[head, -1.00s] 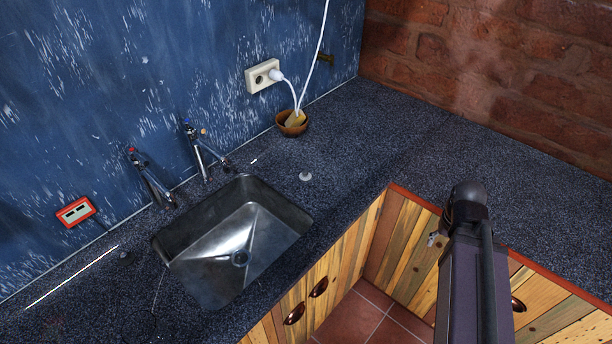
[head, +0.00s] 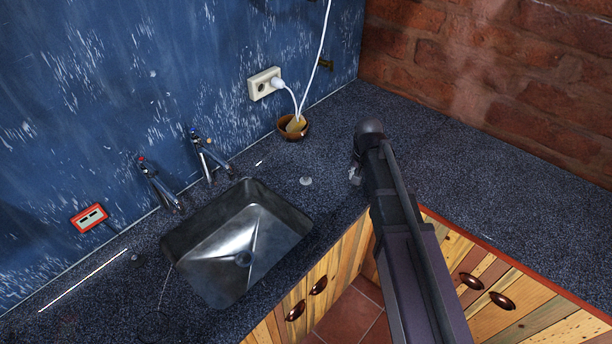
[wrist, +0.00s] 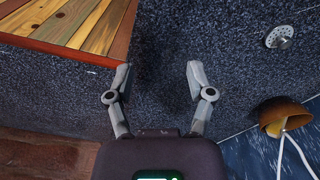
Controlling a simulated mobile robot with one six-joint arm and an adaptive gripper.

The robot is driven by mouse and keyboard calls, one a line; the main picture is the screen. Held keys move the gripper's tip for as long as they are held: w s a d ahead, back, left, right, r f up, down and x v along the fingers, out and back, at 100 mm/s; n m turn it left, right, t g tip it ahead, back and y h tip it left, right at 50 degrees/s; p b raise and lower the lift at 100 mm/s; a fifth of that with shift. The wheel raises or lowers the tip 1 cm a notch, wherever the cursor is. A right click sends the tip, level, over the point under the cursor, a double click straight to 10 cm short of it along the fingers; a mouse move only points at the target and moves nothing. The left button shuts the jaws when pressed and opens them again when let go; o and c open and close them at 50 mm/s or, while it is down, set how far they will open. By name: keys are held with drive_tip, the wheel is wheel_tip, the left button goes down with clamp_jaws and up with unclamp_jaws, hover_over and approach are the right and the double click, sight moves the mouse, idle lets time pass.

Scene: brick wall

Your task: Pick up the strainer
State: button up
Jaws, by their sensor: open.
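The strainer (head: 306,181) is a small, pale, round piece lying on the dark speckled countertop, just right of the sink. In the wrist view the strainer (wrist: 281,37) shows at the upper right as a grey disc with small holes. My gripper (wrist: 160,76) is open and empty over bare countertop, its fingers apart, with the strainer outside them to the right. In the head view my gripper (head: 355,174) is mostly hidden behind my arm, to the right of the strainer.
A metal sink (head: 237,240) lies left of the strainer. A brown bowl (head: 293,135) with a cable stands behind it, near the blue wall; the bowl (wrist: 283,115) also shows in the wrist view. The counter on the right is clear.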

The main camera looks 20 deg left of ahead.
drive_tip(key=w+a+r+p, duration=0.1)
drive_tip(key=a+r, duration=0.1)
drive_tip(key=a, duration=0.7)
drive_tip(key=w+a+r+p, duration=0.1)
drive_tip(key=a+r+p, duration=0.1)
drive_tip(key=a, duration=0.8)
drive_tip(key=shift+t, duration=0.3)
drive_tip(key=shift+a+f, duration=0.1)
drive_tip(key=shift+f, duration=0.1)
drive_tip(key=b, duration=0.9)
hover_over(306, 176)
drive_tip(key=f, duration=0.8)
drive_tip(key=shift+s+f, duration=0.15)
drive_tip(key=shift+s, duration=0.1)
drive_tip(key=shift+w+f+b, duration=0.15)
drive_tip(key=shift+f+b, duration=2.2)
drive_tip(key=shift+f, duration=0.25)
clamp_jaws()
